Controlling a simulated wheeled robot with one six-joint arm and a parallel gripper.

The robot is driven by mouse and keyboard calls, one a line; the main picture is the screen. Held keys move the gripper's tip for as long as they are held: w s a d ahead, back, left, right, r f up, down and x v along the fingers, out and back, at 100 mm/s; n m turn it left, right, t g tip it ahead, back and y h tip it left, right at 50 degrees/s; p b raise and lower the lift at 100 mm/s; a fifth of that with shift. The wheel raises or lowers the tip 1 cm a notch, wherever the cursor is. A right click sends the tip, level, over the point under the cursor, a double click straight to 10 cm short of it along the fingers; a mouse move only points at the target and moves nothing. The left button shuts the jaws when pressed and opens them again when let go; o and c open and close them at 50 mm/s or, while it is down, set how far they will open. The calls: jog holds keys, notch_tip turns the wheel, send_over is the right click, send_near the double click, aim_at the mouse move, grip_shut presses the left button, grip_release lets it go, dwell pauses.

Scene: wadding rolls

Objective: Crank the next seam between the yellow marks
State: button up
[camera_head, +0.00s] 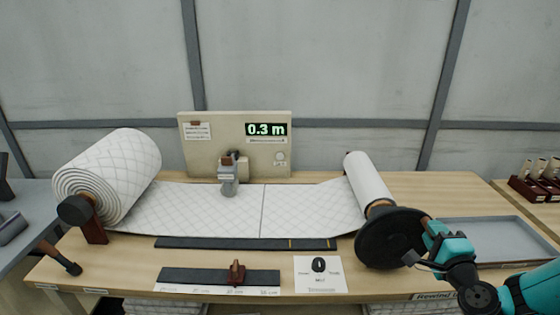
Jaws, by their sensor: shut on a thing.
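White quilted wadding (190,210) runs flat from the big roll (110,175) at left to the thin roll (368,180) at right. One seam (263,212) crosses it as a dark line. The two yellow marks (290,244) and (328,244) sit on the black strip (215,243) along the front edge. The seam lies left of both marks. A black crank disc (388,238) is on the near end of the thin roll. My gripper (424,258) is at the disc's right edge, shut on the crank handle, which is mostly hidden by the fingers.
A panel behind has a display (266,129) reading 0.3 m. A grey clamp-like device (229,175) stands at the wadding's back edge. In front lie a black ruler bar (215,277) and a white card (319,274). A grey tray (490,238) is at right.

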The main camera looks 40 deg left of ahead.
jog(key=shift+f, duration=0.2)
jog(key=shift+w+d+f+b, duration=0.35)
jog(key=shift+d+f+b, duration=0.2)
jog(key=shift+b, duration=0.55)
jog(key=shift+w+d+f+b, duration=0.3)
jog(key=shift+d+f+b, duration=0.3)
jog(key=shift+b, duration=0.5)
jog(key=shift+a+f, duration=0.1)
jog(key=shift+f, duration=0.15)
jog(key=shift+w+d+f+b, duration=0.2)
jog(key=shift+f+b, duration=0.15)
jog(key=shift+b, duration=0.2)
jog(key=shift+w+d+f+b, duration=0.1)
jog(key=shift+d+f+b, duration=0.05)
jog(key=shift+f+b, duration=0.3)
jog(key=shift+r, duration=0.15)
